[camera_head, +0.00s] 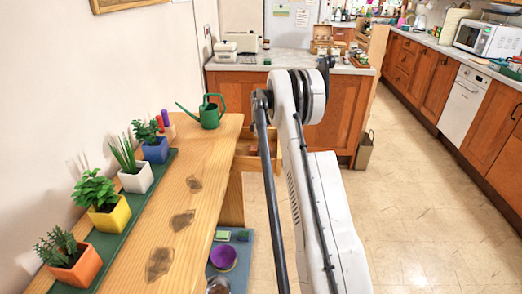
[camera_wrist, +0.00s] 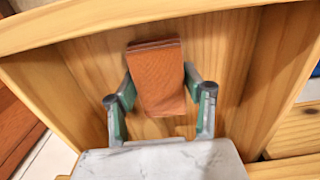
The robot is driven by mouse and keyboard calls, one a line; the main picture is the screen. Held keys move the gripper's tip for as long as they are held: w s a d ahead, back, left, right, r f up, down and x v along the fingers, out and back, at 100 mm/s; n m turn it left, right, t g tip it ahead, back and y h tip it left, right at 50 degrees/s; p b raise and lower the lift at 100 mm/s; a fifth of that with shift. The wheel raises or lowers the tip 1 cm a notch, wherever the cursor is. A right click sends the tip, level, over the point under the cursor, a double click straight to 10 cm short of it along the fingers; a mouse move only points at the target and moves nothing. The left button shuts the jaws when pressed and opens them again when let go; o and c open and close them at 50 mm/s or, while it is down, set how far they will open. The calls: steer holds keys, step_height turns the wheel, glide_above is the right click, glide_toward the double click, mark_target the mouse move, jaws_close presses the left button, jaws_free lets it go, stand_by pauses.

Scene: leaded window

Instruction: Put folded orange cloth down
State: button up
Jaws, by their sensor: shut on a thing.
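The folded orange cloth (camera_wrist: 157,70) is a flat, rust-orange block in the wrist view. It sits between the two green-padded fingers of my gripper (camera_wrist: 160,84), which is shut on it. Cloth and fingers are over the inside of a pale wooden drawer (camera_wrist: 84,55). I cannot tell whether the cloth touches the drawer's bottom. In the head view an open drawer (camera_head: 258,163) juts out from under the far end of the wooden bench, partly behind my arm. My gripper is hidden there.
The bench (camera_head: 190,190) carries potted plants on a green strip and a green watering can (camera_head: 209,113) at its far end. A purple bowl (camera_head: 223,257) stands on a lower shelf. Kitchen cabinets stand beyond; the tiled floor at right is clear.

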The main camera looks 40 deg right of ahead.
steer(key=shift+f, duration=0.25)
steer(key=o, duration=1.1)
step_height(320, 180, up, 12)
steer(key=p, duration=0.1)
steer(key=s+a+r+m+t, duration=0.1)
steer(key=s+a+r, duration=0.3)
steer(key=a+r, duration=0.4)
steer(key=s+a+r+m+t+h, duration=0.1)
steer(key=s+a+r+m, duration=0.3)
steer(key=a, duration=0.6)
steer(key=s+a+r+n+t, duration=0.1)
steer(key=s+a+r, duration=0.2)
steer(key=a+r, duration=0.55)
steer(key=s+a+m+t, duration=0.2)
steer(key=s+a, duration=1)
steer(key=s, duration=0.1)
steer(key=s+a+f+m, duration=0.1)
steer(key=s+a+f, duration=0.1)
steer(key=s, duration=0.2)
steer(key=s+a+f+m+t, duration=0.1)
steer(key=s+a+f, duration=0.1)
steer(key=s, duration=0.3)
steer(key=s+a+f+m+t+y, duration=0.1)
steer(key=s+a+f, duration=0.2)
steer(key=s, duration=0.1)
steer(key=shift+s, duration=0.25)
